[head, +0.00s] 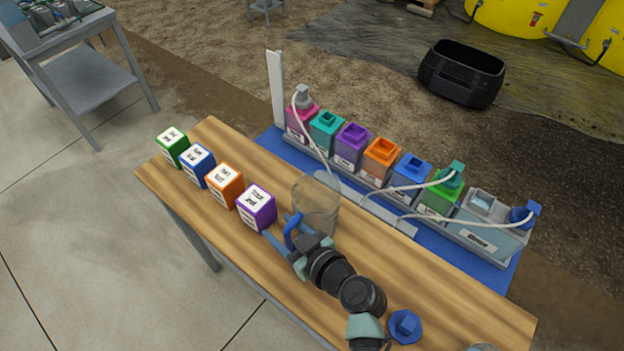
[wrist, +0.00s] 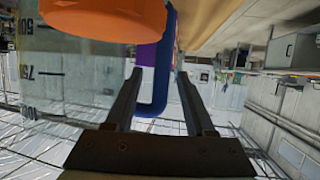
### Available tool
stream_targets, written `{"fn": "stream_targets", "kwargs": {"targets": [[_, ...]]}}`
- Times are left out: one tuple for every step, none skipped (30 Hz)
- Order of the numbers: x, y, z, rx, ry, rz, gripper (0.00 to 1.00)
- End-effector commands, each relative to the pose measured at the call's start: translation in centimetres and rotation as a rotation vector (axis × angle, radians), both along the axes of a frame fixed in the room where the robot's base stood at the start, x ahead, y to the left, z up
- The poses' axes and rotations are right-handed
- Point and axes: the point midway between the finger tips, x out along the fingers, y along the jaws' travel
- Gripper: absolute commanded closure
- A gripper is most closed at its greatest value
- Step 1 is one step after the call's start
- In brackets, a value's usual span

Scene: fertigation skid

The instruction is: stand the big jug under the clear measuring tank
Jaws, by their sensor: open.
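The big jug (head: 318,205) is clear and stands upright on the wooden bench, with a blue handle (head: 291,232) on its near side. My gripper (head: 287,238) is open at the handle. In the wrist view my gripper (wrist: 158,80) has one finger on each side of the blue handle (wrist: 155,95); whether either touches it I cannot tell. The jug's wall (wrist: 65,80) with dark graduations fills the left of that view. A pale, translucent tank (head: 488,240) at the right end of the row looks like the clear measuring tank, but I cannot be sure.
Several coloured tanks (head: 380,155) with white hoses line the far side of the bench. Labelled green, blue, orange (head: 224,186) and purple (head: 257,207) boxes stand left of the jug. A blue knob-like part (head: 405,326) lies near my arm. Bare bench (head: 450,300) shows right of my arm.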

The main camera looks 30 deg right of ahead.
Motion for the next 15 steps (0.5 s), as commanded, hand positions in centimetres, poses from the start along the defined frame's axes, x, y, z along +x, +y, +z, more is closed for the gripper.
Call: {"fn": "stream_targets", "kwargs": {"targets": [[0.59,0.12,-0.13,0.000,0.000,0.002,0.45],[0.82,0.15,-0.24,-0.001,0.000,0.001,0.45],[1.03,0.20,-0.39,-0.001,0.000,0.001,0.45],[1.15,0.21,-0.43,-0.001,0.000,0.001,0.45],[1.24,0.22,-0.46,-0.001,0.000,0.002,0.45],[1.30,0.23,-0.49,-0.002,0.000,0.001,0.45],[1.31,0.22,-0.51,-0.002,0.000,0.001,0.45],[1.31,0.22,-0.52,-0.002,0.000,0.001,0.45],[1.29,0.23,-0.52,-0.002,0.000,0.001,0.45],[1.28,0.21,-0.52,-0.002,0.000,0.001,0.45],[1.28,0.21,-0.52,-0.002,0.000,0.001,0.45],[1.27,0.21,-0.51,-0.001,0.000,0.000,0.47],[1.27,0.21,-0.52,-0.001,0.000,0.000,0.53],[1.26,0.21,-0.52,-0.001,0.000,0.000,0.58],[1.26,0.21,-0.52,-0.001,0.000,0.000,0.65]]}}
